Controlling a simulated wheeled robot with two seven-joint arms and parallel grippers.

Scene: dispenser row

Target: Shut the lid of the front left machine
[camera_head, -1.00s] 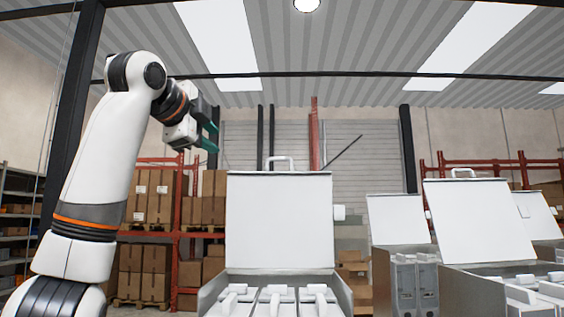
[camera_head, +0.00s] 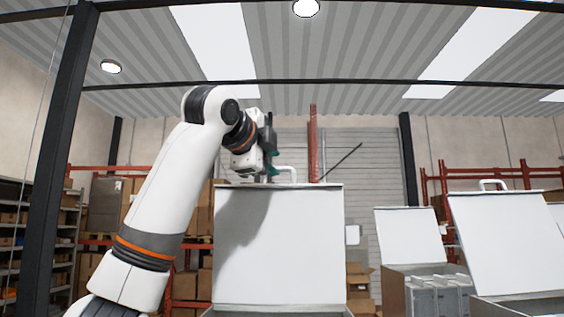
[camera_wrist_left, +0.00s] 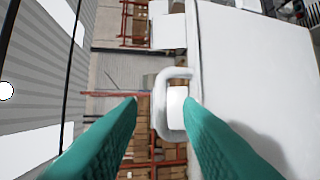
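The front left machine's lid (camera_head: 285,255) stands open and upright, its broad white face towards me. Its loop handle (camera_head: 289,170) sticks up from the top edge. My left gripper (camera_head: 272,165) is at the top edge of the lid, beside the handle. In the left wrist view the green fingers of my left gripper (camera_wrist_left: 160,102) are apart, with the handle (camera_wrist_left: 163,120) at their tips, close to the right-hand finger. I cannot tell if they touch it. The lid (camera_wrist_left: 250,75) fills the right of that view. My right gripper is out of view.
To the right stand another open lid with a handle (camera_head: 505,240) and, farther back, a machine with a raised lid (camera_head: 410,236). Shelves with boxes (camera_head: 30,240) and a dark post (camera_head: 62,150) are at the left.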

